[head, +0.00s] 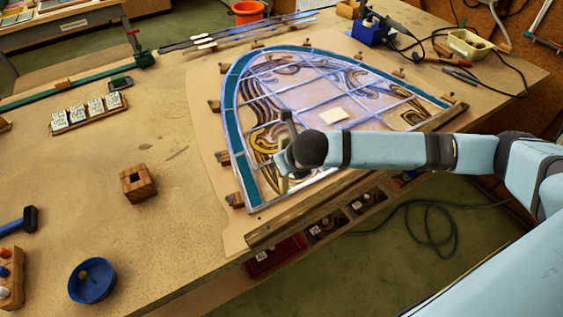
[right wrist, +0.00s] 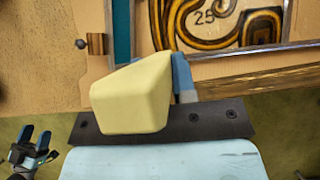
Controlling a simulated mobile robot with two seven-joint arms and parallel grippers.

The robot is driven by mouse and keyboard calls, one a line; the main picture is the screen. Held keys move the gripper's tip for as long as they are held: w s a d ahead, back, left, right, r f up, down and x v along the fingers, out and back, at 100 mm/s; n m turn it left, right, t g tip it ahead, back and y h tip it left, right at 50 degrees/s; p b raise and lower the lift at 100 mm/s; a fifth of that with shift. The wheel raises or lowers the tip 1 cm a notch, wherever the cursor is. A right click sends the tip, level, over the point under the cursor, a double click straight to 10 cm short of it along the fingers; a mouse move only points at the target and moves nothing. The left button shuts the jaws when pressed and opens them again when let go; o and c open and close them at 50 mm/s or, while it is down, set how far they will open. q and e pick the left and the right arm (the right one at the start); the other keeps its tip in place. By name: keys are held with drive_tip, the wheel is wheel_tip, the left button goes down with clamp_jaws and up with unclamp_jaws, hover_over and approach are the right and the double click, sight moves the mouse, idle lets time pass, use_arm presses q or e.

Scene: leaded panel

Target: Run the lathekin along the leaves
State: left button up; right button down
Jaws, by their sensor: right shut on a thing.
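The leaded panel (head: 312,98) lies flat on the bench, an arched frame of teal border glass, grey lead strips and swirling brown and yellow pieces. Its near corner shows in the right wrist view (right wrist: 208,28). My right gripper (head: 284,172) is over the panel's near left corner, shut on a pale yellow, wedge-shaped block (right wrist: 130,98), which looks like the lathekin. The block's working end and any contact with the lead are hidden.
A pale rectangular piece (head: 334,115) lies on the panel. Wooden blocks surround the panel, and a wooden batten (head: 300,222) runs along its near edge. A wooden block with a hole (head: 138,184) and a blue bowl (head: 92,281) stand left. Bare bench lies between them and the panel.

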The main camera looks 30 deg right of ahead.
drive_tip(key=w+d+p, duration=0.1)
drive_tip(key=d+p, duration=0.4)
drive_tip(key=d, duration=1.6)
drive_tip(key=shift+w, duration=0.3)
idle(2.4)
wheel_tip(320, 180, up, 5)
drive_tip(key=shift+a, duration=0.1)
idle(0.5)
drive_tip(key=shift+w, duration=0.1)
